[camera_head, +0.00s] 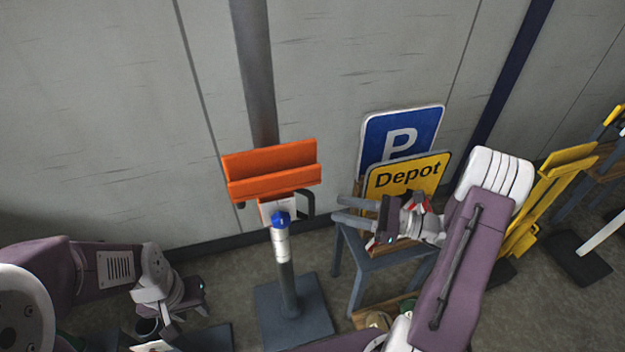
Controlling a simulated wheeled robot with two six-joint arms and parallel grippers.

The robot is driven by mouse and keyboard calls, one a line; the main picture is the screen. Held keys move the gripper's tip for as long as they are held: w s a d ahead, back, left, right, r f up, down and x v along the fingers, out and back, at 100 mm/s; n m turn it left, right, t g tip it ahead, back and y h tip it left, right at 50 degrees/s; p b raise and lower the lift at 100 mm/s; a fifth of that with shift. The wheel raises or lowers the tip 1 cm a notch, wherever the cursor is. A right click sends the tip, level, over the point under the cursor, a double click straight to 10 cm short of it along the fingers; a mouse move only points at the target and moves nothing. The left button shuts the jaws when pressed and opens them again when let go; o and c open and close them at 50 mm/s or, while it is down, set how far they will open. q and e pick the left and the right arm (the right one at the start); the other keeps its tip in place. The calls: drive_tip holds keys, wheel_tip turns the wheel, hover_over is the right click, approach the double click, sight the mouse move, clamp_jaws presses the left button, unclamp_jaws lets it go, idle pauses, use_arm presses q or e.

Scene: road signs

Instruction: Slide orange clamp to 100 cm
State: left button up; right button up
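The orange clamp (270,172) is a wide bracket on an upright grey post (255,75). A blue knob (281,218) shows below it, with a dark handle (307,204) at its right. The post below the knob has a white section (281,245) and stands on a dark square base (292,310). Any scale marks are too small to read. My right gripper (337,208) is open and empty, its fingers pointing left, just right of the dark handle and apparently apart from it. My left gripper (165,328) is low at the left, away from the post; its fingers are unclear.
A blue P sign (400,132) and a yellow Depot sign (408,175) lean on a grey stand (378,265) behind my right gripper. Yellow stands (545,195) are at the far right. A grey wall (100,110) is behind. Floor left of the base is partly clear.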

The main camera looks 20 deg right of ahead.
sight(312, 202)
drive_tip(key=x, duration=0.8)
drive_tip(key=shift+a+r, duration=0.2)
drive_tip(key=shift+a, duration=0.2)
clamp_jaws()
idle(1.1)
